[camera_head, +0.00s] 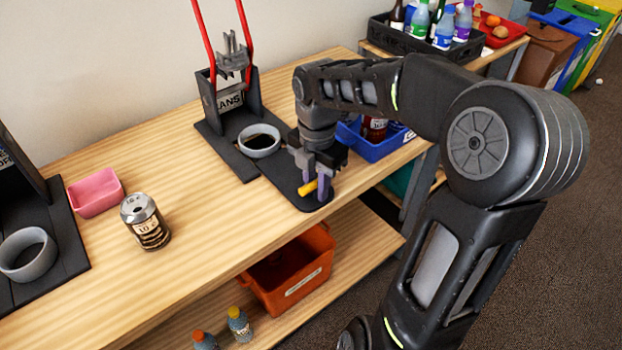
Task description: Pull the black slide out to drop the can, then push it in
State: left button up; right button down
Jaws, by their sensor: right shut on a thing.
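The can crusher (252,92) stands at the back of the wooden table, with raised red handles and a grey ring (259,140) on its black base. The ring's inside looks dark; I cannot make out a can in it. The black slide (283,177) sticks out from the base towards the table's front edge. A silver and dark can (146,222) stands apart on the table at the left. My left gripper is not in view.
A blue bin (385,148) with a dark can in it is just behind my right gripper. A pink tray (96,192) and a second black device (60,232) are at the left. An orange bin (290,285) and bottles stand on the shelf below.

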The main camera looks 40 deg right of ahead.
jog(key=c, duration=1.4)
grip_release()
jog(key=shift+r, duration=0.1)
notch_tip(320, 180, up, 8)
jog(key=shift+f+p, duration=0.2)
jog(key=shift+p, duration=0.25)
